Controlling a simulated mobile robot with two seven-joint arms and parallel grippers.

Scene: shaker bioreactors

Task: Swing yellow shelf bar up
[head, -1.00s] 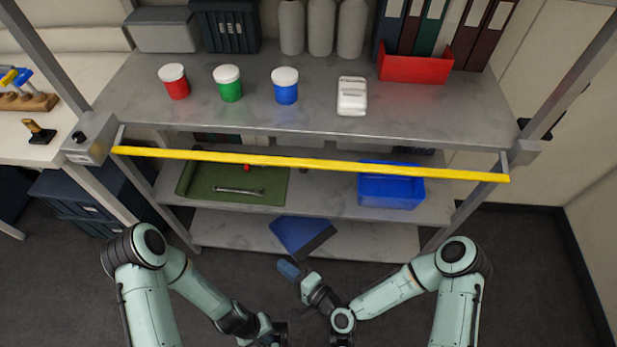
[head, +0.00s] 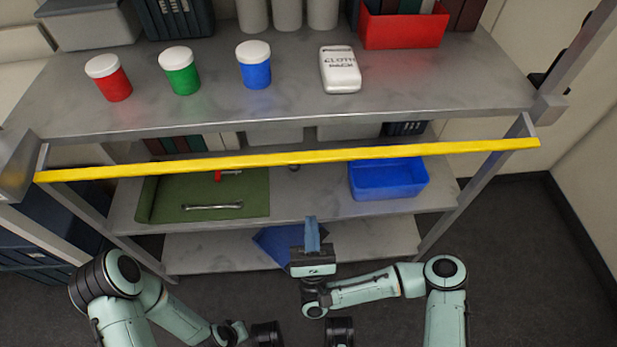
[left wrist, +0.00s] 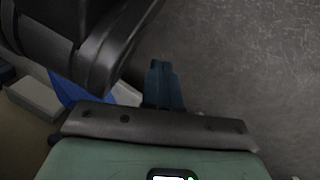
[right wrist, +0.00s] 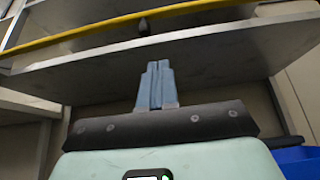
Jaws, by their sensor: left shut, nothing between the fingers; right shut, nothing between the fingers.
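The yellow shelf bar (head: 290,160) runs across the front of the shelf unit, just below the top shelf's front edge. Grey arms at both ends join it to the posts. In the right wrist view the bar (right wrist: 100,33) crosses the top, beyond the fingers. My right gripper (head: 312,235) is shut and empty, pointing toward the shelf, below the bar's middle and apart from it. It also shows in the right wrist view (right wrist: 157,85). My left gripper (left wrist: 163,85) is shut and empty in the left wrist view, above the floor; its fingers are not clear in the head view.
The top shelf (head: 225,110) holds red (head: 112,85), green (head: 182,78) and blue (head: 255,72) jars and a white cloth pack (head: 340,75). Below are a green mat (head: 165,200) with a wrench (head: 212,206) and a blue bin (head: 388,180). Dark floor lies in front.

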